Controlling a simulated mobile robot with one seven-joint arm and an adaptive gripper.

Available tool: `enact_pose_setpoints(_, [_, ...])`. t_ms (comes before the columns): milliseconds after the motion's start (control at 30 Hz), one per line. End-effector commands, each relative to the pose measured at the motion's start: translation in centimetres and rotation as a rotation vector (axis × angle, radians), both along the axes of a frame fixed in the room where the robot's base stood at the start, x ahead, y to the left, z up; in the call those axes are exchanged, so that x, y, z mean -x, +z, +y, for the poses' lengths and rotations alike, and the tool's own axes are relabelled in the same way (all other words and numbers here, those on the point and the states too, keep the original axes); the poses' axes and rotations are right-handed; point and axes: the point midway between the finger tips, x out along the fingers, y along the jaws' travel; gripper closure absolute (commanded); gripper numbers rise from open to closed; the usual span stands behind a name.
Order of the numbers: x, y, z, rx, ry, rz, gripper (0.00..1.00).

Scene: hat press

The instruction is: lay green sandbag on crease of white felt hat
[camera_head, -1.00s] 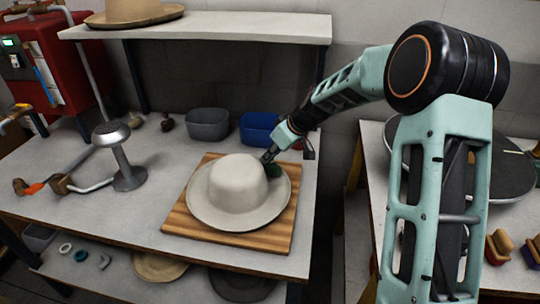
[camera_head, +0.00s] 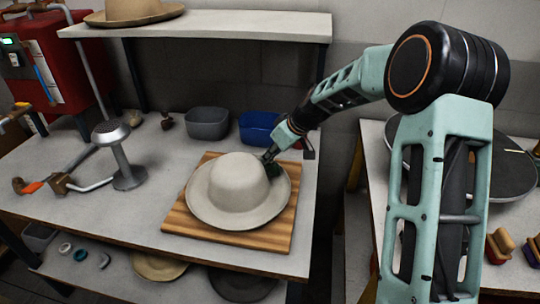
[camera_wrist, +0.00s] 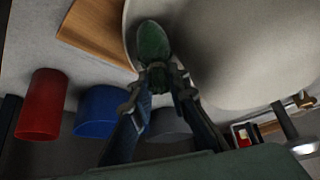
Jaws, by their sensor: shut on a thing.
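The white felt hat (camera_head: 240,183) sits crown up on a wooden board (camera_head: 263,240) on the workbench. My gripper (camera_head: 269,157) is at the right side of the crown, over the brim. It is shut on the green sandbag (camera_wrist: 153,42), which points out ahead of the fingertips (camera_wrist: 157,80) in the wrist view. In the head view the sandbag (camera_head: 274,170) shows as a small dark green patch beside the crown, partly hidden by the fingers. Whether it touches the hat is unclear.
A grey bin (camera_head: 207,124) and a blue bin (camera_head: 258,128) stand behind the hat; a red container (camera_wrist: 40,105) shows in the wrist view. A metal stand (camera_head: 123,160) is to the left. A shelf (camera_head: 215,27) overhangs the back of the bench.

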Motion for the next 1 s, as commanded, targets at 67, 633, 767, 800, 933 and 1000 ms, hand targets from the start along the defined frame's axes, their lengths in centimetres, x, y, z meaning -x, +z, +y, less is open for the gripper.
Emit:
enact_pose_setpoints(67, [0.0, -0.1, 0.0, 0.0, -0.001, -0.001, 1.0])
enact_pose_setpoints(633, [0.0, -0.2, 0.0, 0.0, 0.0, 0.0, 0.64])
enact_pose_setpoints(767, [0.0, 0.0, 0.0, -0.001, 0.001, 0.001, 0.64])
enact_pose_setpoints(800, [0.0, 0.2, 0.0, -0.001, 0.001, 0.001, 0.64])
enact_pose_setpoints(933, [0.0, 1.1, 0.0, 0.0, 0.001, 0.0, 0.64])
enact_pose_setpoints(1000, [0.0, 1.5, 0.0, 0.0, 0.001, 0.0, 0.64])
